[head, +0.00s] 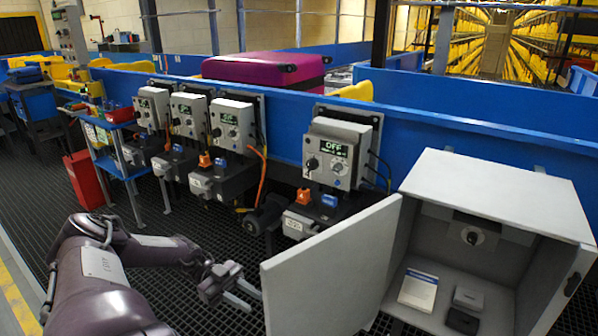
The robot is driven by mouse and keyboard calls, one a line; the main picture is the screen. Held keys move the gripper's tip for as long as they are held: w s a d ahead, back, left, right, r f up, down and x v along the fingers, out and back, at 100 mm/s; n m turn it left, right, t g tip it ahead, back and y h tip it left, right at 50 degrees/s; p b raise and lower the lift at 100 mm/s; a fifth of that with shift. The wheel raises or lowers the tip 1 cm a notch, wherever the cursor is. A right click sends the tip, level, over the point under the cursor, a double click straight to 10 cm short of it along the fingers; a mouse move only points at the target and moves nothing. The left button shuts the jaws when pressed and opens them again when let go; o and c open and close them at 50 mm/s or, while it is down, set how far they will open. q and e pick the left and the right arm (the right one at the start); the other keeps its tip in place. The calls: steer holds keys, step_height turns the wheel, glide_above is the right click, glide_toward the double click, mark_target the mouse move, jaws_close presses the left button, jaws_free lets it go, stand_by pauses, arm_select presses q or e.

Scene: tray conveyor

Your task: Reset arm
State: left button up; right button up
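My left arm comes in from the lower left, and its gripper (240,288) is in front of the open cabinet door. Its two fingers are spread apart with nothing between them. The grey cabinet (500,190) stands at the right with its door (335,270) swung open to the left. Inside it are a white booklet (418,290), a small grey box (468,298), a dark box (462,321) and a round knob (472,236) on the back wall. The gripper is just left of the door; whether they touch is unclear. My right gripper is not in view.
Several control boxes with displays line the blue conveyor wall; the nearest (338,155) reads OFF. A magenta suitcase (265,68) lies on the conveyor behind. A blue shelf cart (115,160) and a red bin (86,180) stand at the left. The dark grated floor around my arm is mostly clear.

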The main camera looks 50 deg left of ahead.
arm_select(q)
steer(key=s+d+f+n+t+y+p, duration=0.1)
steer(key=d+f+n+y+p, duration=0.3)
steer(key=f, duration=0.7)
steer(key=s+d+f+n+t+y, duration=0.15)
steer(key=f+y, duration=0.35)
steer(key=f, duration=0.5)
steer(key=d+f+n+t+y+p, duration=0.25)
steer(key=f+y, duration=0.25)
steer(key=f, duration=0.6)
steer(key=s+d+f+n+g+y+p, duration=0.1)
steer(key=s+d+f+g, duration=0.3)
steer(key=s+d, duration=0.5)
steer(key=s+d+f+n+g+y+p, duration=0.1)
steer(key=s+d+f+n+g+y, duration=0.1)
steer(key=s+d+f+g, duration=0.3)
steer(key=s+d+f+n, duration=0.1)
steer(key=s+d, duration=0.2)
steer(key=d, duration=0.1)
steer(key=shift+s+d, duration=0.2)
steer(key=shift+s, duration=0.2)
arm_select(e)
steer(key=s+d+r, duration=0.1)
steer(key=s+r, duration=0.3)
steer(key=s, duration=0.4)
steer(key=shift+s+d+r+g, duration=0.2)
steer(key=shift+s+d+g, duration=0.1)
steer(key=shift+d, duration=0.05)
